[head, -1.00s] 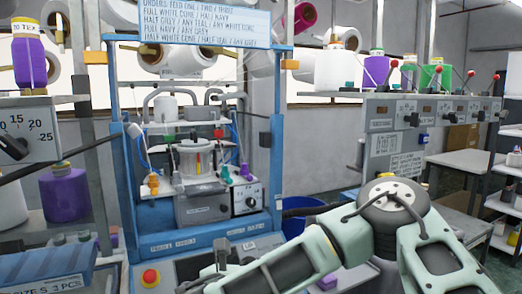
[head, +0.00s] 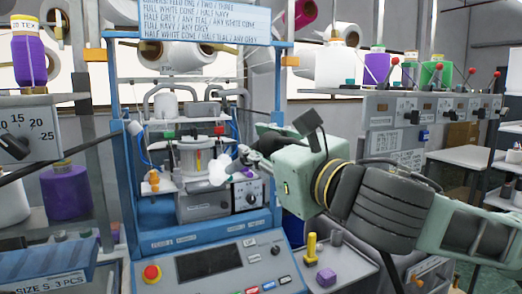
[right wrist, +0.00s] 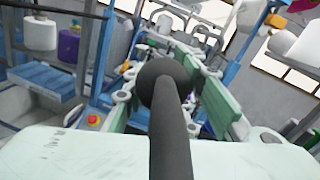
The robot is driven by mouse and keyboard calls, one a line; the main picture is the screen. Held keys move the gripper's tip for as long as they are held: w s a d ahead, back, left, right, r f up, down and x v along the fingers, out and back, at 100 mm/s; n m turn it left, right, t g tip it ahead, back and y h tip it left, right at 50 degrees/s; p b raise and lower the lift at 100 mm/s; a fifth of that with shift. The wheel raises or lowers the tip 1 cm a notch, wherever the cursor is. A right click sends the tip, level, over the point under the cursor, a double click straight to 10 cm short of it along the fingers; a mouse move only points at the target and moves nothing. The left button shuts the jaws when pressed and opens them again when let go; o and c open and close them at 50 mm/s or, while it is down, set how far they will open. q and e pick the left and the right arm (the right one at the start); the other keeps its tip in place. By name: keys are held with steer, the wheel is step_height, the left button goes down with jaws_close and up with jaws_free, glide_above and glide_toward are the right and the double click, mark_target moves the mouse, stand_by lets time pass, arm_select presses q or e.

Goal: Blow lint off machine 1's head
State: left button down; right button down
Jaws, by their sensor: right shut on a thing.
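Machine 1 (head: 122,215) is the blue-framed knitting machine at centre left. Its head (head: 196,157) is a pale round cylinder with an orange-red mark, among feeders and tubes. My right gripper (head: 252,157) reaches in from the right, just right of the head. My left gripper is out of view.
A control panel (head: 222,268) with a red stop button (head: 151,273) is in front. A yellow-handled item (head: 311,247) and purple block (head: 326,277) stand on a side tray. A grey dial bank (head: 405,110) with cones stands at right.

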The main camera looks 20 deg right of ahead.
mark_target(242, 166)
steer(key=shift+w+f+b, duration=0.4)
steer(key=shift+w+b, duration=0.05)
steer(key=shift+w, duration=0.05)
steer(key=w+f+b, duration=0.2)
steer(key=w, duration=0.2)
steer(key=w+f+b, duration=0.1)
steer(key=w+b, duration=0.2)
steer(key=w+f+b, duration=0.2)
steer(key=w, duration=0.2)
steer(key=shift+w+a+f, duration=0.1)
steer(key=shift+w+f, duration=0.2)
steer(key=shift+w, duration=0.05)
steer(key=shift+w+f+b, duration=0.25)
steer(key=shift+w+b, duration=0.35)
steer(key=shift+w, duration=0.25)
stand_by(0.8)
